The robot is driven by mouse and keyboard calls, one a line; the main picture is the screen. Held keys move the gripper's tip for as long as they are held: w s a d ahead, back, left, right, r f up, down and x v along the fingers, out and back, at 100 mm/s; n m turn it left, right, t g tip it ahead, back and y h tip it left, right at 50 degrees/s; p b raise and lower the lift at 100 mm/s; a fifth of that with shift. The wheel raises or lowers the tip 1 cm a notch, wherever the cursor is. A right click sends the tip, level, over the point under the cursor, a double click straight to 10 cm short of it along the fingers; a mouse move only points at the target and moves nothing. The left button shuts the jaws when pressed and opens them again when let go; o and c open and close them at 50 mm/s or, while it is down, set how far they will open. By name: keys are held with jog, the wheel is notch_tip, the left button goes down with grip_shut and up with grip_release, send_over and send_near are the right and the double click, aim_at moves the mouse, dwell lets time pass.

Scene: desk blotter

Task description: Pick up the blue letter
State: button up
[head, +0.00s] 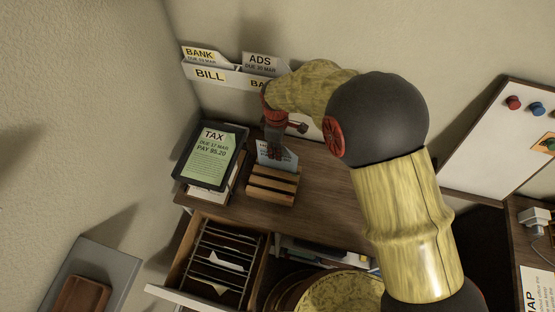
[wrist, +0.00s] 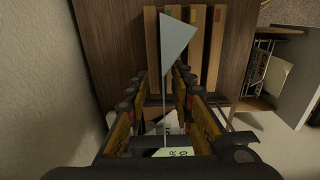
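The pale blue letter (head: 263,151) stands upright at the slatted wooden rack (head: 272,189) on the desk. My gripper (head: 275,152) points down over it and hides part of its face and print. In the wrist view the letter (wrist: 176,44) shows as a thin upright edge with a pale triangular face, between the two rows of finger links. My gripper (wrist: 161,78) looks open there, with a gap on each side of the letter. Whether a fingertip touches it is hard to tell.
A dark tray (head: 241,160) with a green TAX sheet (head: 212,155) stands left of the rack. A wall holder (head: 226,76) with BANK, BILL and ADS papers hangs behind. An open drawer (head: 177,294) with dividers lies below.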

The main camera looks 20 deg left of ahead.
send_over(276, 164)
notch_tip(276, 164, down, 4)
jog(key=shift+w+d+f+b, duration=0.1)
jog(key=shift+d+f+b, duration=0.1)
jog(key=shift+f+b, duration=0.3)
grip_shut()
